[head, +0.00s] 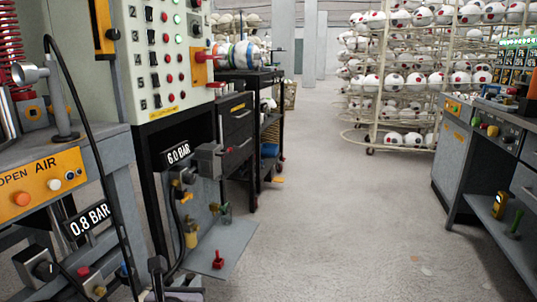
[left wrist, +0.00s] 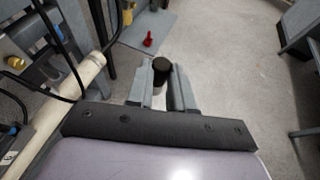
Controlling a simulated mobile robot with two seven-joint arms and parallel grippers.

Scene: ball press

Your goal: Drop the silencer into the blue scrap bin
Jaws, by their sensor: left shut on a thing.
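My left gripper (left wrist: 161,88) is shut on a short dark cylinder (left wrist: 161,66), which looks like the silencer. Its black round end stands out between the grey fingertips in the left wrist view. My right gripper is not in view.
A grey plate (head: 238,243) with a small red part (head: 217,260) lies beyond the gripper, below the press panel (head: 163,60). A black hose hangs at left. A workbench (head: 452,165) stands at right, ball racks (head: 395,80) at the back. The middle floor is clear.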

